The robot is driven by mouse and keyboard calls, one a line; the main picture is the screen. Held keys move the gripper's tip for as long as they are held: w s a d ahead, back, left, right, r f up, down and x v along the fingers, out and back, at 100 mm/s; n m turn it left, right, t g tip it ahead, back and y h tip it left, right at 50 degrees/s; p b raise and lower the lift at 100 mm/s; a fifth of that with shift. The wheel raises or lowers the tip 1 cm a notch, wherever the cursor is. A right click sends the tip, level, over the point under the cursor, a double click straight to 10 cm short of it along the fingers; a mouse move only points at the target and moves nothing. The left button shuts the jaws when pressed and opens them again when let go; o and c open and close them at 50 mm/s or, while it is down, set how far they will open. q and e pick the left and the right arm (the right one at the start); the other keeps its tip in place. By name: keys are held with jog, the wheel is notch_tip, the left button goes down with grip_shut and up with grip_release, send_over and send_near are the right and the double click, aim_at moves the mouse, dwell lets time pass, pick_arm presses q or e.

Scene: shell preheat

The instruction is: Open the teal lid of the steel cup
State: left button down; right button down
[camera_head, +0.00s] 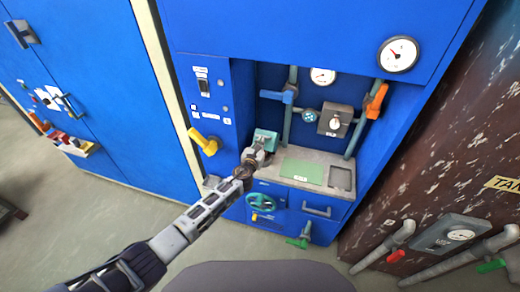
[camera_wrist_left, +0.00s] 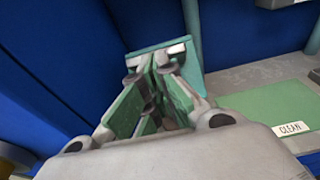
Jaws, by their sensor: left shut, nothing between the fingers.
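The teal lid (camera_head: 266,138) shows in the head view at the left end of the grey counter, just behind my left gripper (camera_head: 256,153). In the left wrist view the teal lid (camera_wrist_left: 190,62) appears as a raised, tilted plate right beyond the tips of my left gripper (camera_wrist_left: 154,68). The gripper is shut and empty, with its tips close to the lid; I cannot tell whether they touch. The steel cup is hidden behind the gripper, so I cannot tell how far the lid stands open. My right gripper is not in view.
A green mat (camera_head: 302,171) marked CLEAN (camera_wrist_left: 291,128) lies right of the gripper on the counter (camera_head: 322,160). A blue side wall with a yellow handle (camera_head: 204,141) stands close on the left. Pipes and a grey box (camera_head: 336,121) stand behind.

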aim_at(265, 133)
pick_arm(q)
jog(key=w+r, duration=0.1)
jog(key=w, duration=0.1)
jog(key=w+d+r, duration=0.2)
jog(key=w, duration=0.1)
jog(key=shift+w+r, duration=0.35)
jog(key=shift+r, duration=0.05)
jog(key=shift+w+d+r, duration=0.15)
jog(key=shift+w, duration=0.45)
jog(key=shift+w+d+r, duration=0.1)
jog(key=shift+w+d, duration=0.05)
jog(key=shift+w, duration=0.25)
pick_arm(e)
jog(key=shift+d+r, duration=0.15)
jog(key=shift+r, duration=0.05)
jog(key=shift+d, duration=0.1)
jog(key=shift+a, duration=0.25)
pick_arm(q)
jog(key=shift+s+r, duration=0.1)
jog(key=shift+s, duration=0.05)
jog(key=v, duration=1.1)
jog(key=shift+s, duration=0.3)
